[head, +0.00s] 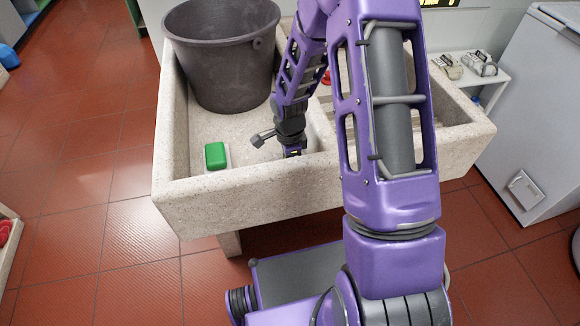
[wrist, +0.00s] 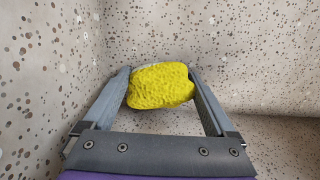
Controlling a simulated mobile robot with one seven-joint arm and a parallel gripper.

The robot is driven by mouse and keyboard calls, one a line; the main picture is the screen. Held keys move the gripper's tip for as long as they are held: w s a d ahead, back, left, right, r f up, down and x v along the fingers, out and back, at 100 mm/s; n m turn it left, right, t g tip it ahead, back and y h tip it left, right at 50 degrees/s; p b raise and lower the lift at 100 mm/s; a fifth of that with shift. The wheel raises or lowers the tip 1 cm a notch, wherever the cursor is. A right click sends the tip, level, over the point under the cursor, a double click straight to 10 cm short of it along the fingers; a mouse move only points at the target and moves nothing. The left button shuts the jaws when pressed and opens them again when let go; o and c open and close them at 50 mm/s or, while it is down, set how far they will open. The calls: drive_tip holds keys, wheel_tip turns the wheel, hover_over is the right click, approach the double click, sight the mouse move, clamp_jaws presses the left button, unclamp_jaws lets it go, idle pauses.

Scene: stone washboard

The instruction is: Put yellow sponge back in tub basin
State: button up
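The yellow sponge (wrist: 161,86) sits between the fingertips of my gripper (wrist: 160,82) in the wrist view. It fills the gap, and both fingers appear to touch its sides, so my gripper looks shut on it. In the head view my gripper (head: 293,151) points down low inside the stone tub (head: 235,190), near the front wall and the divider beside the left basin. The sponge is hidden from the head view. Speckled stone surfaces surround the sponge in the wrist view. I cannot tell whether it touches the stone beneath.
A dark grey bucket (head: 222,60) stands in the back of the left basin. A green block (head: 215,155) on a white base is at its front left. The washboard side lies right of my arm, partly hidden. A white shelf (head: 490,78) and a pale cabinet (head: 540,100) stand further right.

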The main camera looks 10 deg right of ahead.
drive_tip(key=shift+o, duration=0.6)
drive_tip(key=shift+r, duration=0.1)
drive_tip(key=shift+r+p, duration=0.3)
drive_tip(key=shift+p, duration=0.05)
wheel_tip(320, 180, up, 12)
drive_tip(key=p, duration=0.1)
drive_tip(key=shift+f+p, duration=0.25)
drive_tip(key=shift+p, duration=0.15)
